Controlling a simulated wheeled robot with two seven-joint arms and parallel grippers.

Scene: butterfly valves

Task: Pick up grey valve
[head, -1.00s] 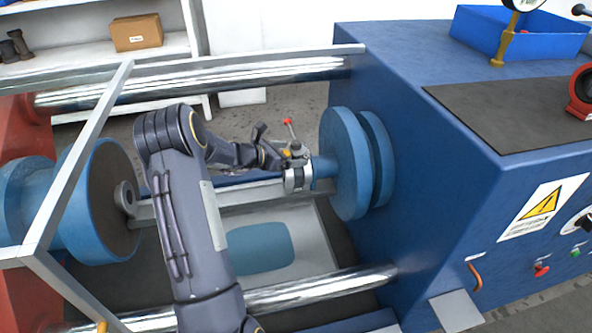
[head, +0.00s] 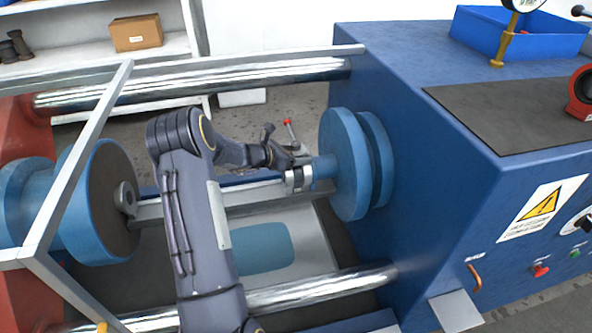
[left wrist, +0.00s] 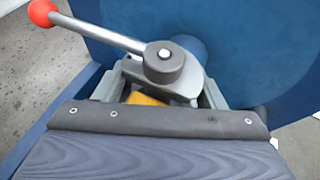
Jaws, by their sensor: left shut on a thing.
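The grey valve (head: 298,178) sits at the hub of the blue round flange (head: 345,165) on the right side of the machine. Its lever with a red knob (head: 287,122) stands up from it. In the left wrist view the valve's grey round cap (left wrist: 164,62) is close ahead, with the lever reaching to the upper left. My left gripper (head: 290,165) is shut on the valve, its fingers (left wrist: 160,92) on either side of the neck below the cap. A small yellow part (left wrist: 147,99) shows between them. My right gripper is not in view.
A second blue flange (head: 100,200) faces from the left. Shiny bars (head: 210,80) run across behind and in front, and a grey frame (head: 90,150) stands at left. A blue bin (head: 520,35) sits on the blue machine housing (head: 440,190).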

